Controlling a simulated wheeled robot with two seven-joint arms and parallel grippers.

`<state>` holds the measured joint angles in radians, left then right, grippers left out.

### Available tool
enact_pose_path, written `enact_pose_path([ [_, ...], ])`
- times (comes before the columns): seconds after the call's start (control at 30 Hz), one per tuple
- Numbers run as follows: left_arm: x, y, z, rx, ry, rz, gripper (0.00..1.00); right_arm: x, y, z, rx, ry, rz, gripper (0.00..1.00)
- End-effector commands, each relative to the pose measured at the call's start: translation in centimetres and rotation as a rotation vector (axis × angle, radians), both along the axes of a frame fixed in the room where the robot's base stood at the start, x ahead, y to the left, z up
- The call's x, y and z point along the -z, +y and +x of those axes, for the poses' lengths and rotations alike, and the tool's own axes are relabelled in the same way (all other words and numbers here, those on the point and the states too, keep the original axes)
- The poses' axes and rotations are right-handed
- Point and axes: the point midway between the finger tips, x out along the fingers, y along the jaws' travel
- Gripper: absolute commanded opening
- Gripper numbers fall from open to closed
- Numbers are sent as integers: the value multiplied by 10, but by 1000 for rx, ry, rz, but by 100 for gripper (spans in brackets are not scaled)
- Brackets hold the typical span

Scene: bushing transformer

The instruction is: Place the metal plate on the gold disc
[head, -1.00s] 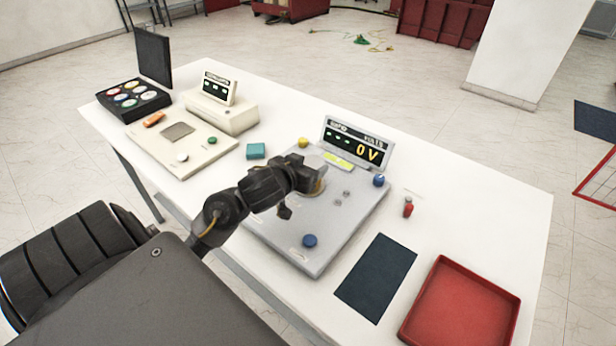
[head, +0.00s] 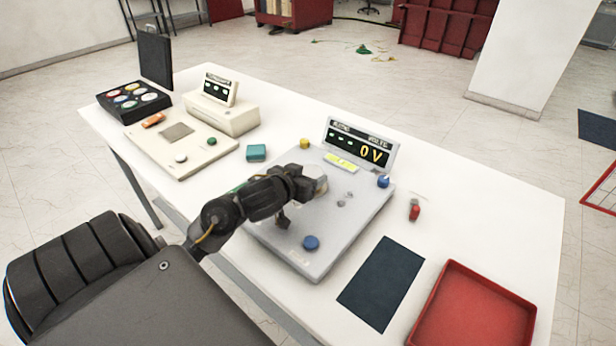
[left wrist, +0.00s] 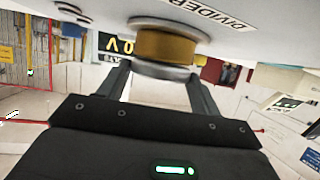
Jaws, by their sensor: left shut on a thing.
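My left gripper (head: 312,183) is shut on the metal plate (head: 318,172), a pale grey disc, over the grey panel (head: 318,262) with the 0 V display. In the left wrist view the metal plate (left wrist: 158,71) sits between the two fingers (left wrist: 160,76). The gold disc (left wrist: 166,45), a short gold cylinder on the panel, is right against the plate there. That view is upside down, so the plate is on the gold disc's free face. I cannot tell whether they touch fully. In the head view the gold disc is hidden by the gripper and plate.
Blue knobs (head: 311,243), a yellow knob (head: 305,143) and a red switch (head: 414,210) are around the panel. A dark mat (head: 381,285) and a red tray (head: 472,310) lie to the right. A beige device (head: 180,160) stands at left.

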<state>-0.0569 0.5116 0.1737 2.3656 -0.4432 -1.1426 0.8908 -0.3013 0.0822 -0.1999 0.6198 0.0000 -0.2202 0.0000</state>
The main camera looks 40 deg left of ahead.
Motion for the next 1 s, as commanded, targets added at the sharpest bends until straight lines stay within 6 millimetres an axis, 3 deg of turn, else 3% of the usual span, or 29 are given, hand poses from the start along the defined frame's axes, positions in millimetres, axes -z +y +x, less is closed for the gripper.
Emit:
enact_pose_path([
  [0.03,3,0,0,1,0,-1,37,3,-1,0,0,0,-1,82],
  [0.07,3,0,0,1,0,0,65,3,-1,0,-1,0,-1,82],
  [0.23,2,-1,1,2,0,0,86,2,-1,1,-1,-1,-2,82],
  [0.6,-4,-1,-1,2,0,0,86,-4,0,1,0,-2,0,82],
  [0.9,-25,-10,-47,3,3,-3,86,-22,5,2,1,-2,6,82],
  [1.0,-29,-12,-52,4,2,-13,86,-36,5,2,1,-3,6,82],
])
